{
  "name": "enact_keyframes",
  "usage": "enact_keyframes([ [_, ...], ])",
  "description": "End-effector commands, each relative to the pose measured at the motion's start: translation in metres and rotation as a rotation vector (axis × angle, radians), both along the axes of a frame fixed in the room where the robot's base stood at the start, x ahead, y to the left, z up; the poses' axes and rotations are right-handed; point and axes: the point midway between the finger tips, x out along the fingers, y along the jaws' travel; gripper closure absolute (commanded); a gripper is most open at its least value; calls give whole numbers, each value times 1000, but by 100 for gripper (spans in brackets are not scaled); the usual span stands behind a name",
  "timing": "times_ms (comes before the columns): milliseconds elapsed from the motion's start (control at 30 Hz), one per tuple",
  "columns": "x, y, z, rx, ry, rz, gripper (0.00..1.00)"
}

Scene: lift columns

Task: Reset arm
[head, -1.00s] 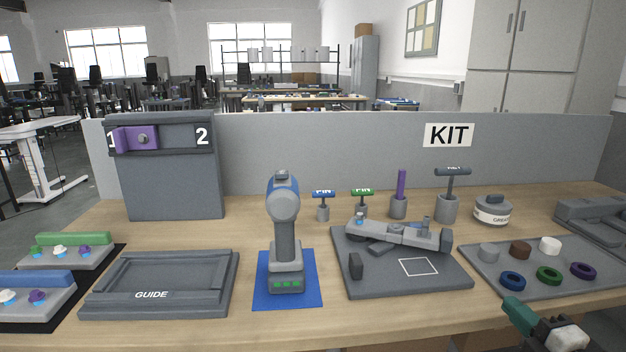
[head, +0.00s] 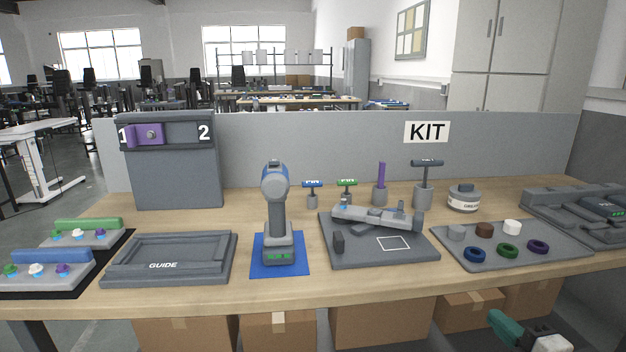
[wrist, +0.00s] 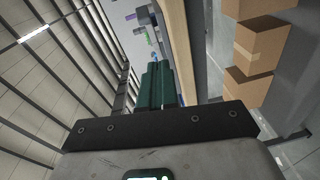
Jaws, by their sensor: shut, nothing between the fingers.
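My gripper (head: 494,318) shows at the lower right of the head view, in front of the table's front edge and below the tabletop (head: 340,283). Its green fingers also show in the wrist view (wrist: 155,84), side by side and closed together. Nothing is held between them. The gripper is apart from the table and from everything on it.
Cardboard boxes (head: 380,322) stand under the table; they also show in the wrist view (wrist: 262,45). On the tabletop are a drill (head: 277,215), a guide tray (head: 120,274), a grey assembly board (head: 360,262) and a parts tray (head: 575,262) with several rings and caps.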

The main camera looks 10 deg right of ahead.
Motion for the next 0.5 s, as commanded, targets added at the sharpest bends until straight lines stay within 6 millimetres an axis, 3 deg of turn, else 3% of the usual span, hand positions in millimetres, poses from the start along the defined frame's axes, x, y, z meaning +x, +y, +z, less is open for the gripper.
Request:
enact_keyframes([
  [267, -16, 27, -28, 167, 158, 15, 100],
  [500, -48, 63, -67, 397, 397, -17, 100],
])
